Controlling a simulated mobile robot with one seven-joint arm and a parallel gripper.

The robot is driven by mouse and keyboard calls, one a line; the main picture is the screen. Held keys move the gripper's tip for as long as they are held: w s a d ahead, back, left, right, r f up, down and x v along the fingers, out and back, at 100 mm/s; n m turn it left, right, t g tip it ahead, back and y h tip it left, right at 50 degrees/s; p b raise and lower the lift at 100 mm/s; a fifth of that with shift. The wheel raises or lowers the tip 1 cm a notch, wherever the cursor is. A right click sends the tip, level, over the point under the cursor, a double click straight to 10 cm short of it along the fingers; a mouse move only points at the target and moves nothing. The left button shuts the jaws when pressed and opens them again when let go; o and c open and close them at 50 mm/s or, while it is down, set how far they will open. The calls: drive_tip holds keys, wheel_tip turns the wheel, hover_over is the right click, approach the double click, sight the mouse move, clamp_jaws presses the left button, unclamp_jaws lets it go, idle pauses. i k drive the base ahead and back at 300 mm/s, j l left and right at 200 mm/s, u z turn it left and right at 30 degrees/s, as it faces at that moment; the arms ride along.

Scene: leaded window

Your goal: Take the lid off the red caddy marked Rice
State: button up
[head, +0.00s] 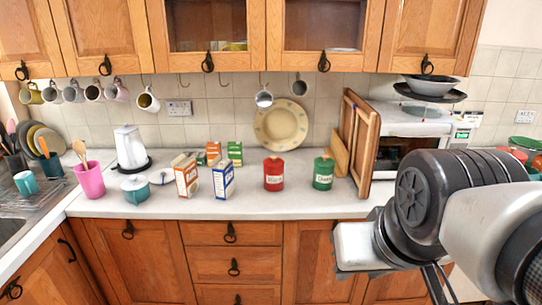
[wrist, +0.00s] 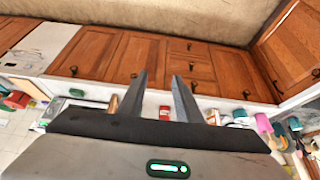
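In the wrist view, a small red shape, likely the red caddy (wrist: 164,112), shows far off between the fingers. My gripper (wrist: 162,82) is open and empty, with its two dark fingers apart. It is away from the caddy, in front of the cabinets. In the head view my arm fills the lower right.
Cartons (head: 223,180) stand left of the red caddy, and a plate (head: 281,125) leans behind it. Wooden boards (head: 360,140) stand right of the green caddy. Mugs hang above at the left. The worktop (head: 255,207) in front of the caddies is clear.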

sight(273, 161)
drive_tip(key=i+j, duration=0.2)
drive_tip(key=i, duration=0.3)
drive_tip(key=i+j, duration=0.2)
drive_tip(key=i, duration=0.25)
drive_tip(key=i+j, duration=0.15)
drive_tip(key=i, duration=0.35)
